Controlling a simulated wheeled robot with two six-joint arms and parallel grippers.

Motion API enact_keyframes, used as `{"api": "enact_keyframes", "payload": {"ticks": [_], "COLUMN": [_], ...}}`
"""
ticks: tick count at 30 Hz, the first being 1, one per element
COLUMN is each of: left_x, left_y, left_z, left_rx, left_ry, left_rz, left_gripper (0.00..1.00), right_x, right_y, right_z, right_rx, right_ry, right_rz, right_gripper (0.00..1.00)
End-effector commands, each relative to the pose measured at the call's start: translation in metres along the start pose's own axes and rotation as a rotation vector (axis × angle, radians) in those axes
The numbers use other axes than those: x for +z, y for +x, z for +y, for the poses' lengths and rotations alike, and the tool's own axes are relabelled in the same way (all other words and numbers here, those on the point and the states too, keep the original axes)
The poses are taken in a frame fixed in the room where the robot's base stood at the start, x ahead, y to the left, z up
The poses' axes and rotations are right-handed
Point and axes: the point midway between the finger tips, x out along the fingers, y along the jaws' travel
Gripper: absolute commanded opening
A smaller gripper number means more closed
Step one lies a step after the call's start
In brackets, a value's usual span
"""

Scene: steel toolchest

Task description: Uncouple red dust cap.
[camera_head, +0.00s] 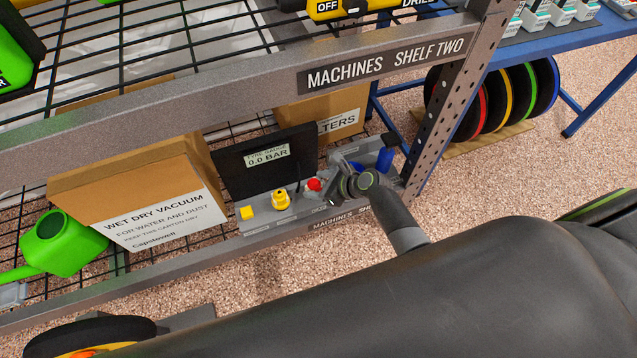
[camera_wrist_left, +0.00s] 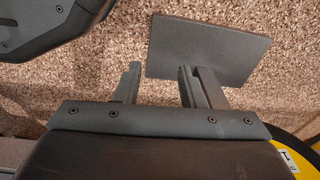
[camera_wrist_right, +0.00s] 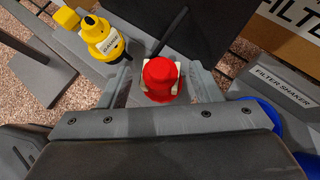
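The red dust cap (camera_head: 314,184) sits on a grey panel (camera_head: 262,229) on the lower rack shelf. In the right wrist view the red cap (camera_wrist_right: 160,76) is upright between the two fingers of my right gripper (camera_wrist_right: 161,82). Pale parts show around the cap, and a gap shows on each side, so the fingers look open and apart from it. In the head view my right gripper (camera_head: 338,183) is just right of the cap, partly hidden by its wrist. My left gripper (camera_wrist_left: 163,82) is open and empty above the speckled floor; I cannot make it out in the head view.
A yellow gauge fitting (camera_head: 280,199) stands close left of the cap, with a yellow block (camera_head: 247,212) beyond. A black gauge board (camera_head: 238,178) rises behind. A blue part (camera_head: 385,158) is at right. The shelf beam (camera_head: 250,75) hangs above. A grey plate (camera_wrist_left: 205,50) lies near my left fingers.

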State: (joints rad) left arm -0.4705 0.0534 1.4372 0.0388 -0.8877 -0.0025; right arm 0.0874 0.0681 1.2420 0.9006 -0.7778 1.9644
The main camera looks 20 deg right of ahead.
Motion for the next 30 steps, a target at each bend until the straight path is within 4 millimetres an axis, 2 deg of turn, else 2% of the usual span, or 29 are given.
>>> {"api": "enact_keyframes", "payload": {"ticks": [7, 13, 26, 30], "left_x": [0.002, 0.012, 0.046, 0.058], "left_y": [0.004, 0.022, 0.047, 0.051], "left_z": [-0.001, -0.005, -0.020, -0.025], "left_rx": [-0.002, -0.012, -0.040, -0.047], "left_ry": [0.002, 0.010, 0.042, 0.053], "left_rz": [-0.001, -0.002, 0.002, 0.005], "left_gripper": [0.36, 0.36, 0.36, 0.36], "right_x": [0.000, 0.000, 0.001, 0.001], "right_y": [0.000, 0.000, -0.057, -0.081], "right_z": [0.000, 0.000, 0.000, 0.000], "right_rx": [0.000, 0.000, -0.001, -0.001], "right_ry": [0.000, 0.000, 0.000, -0.001], "right_rz": [0.000, 0.001, 0.002, 0.003], "right_gripper": [0.58, 0.58, 0.58, 0.58]}}
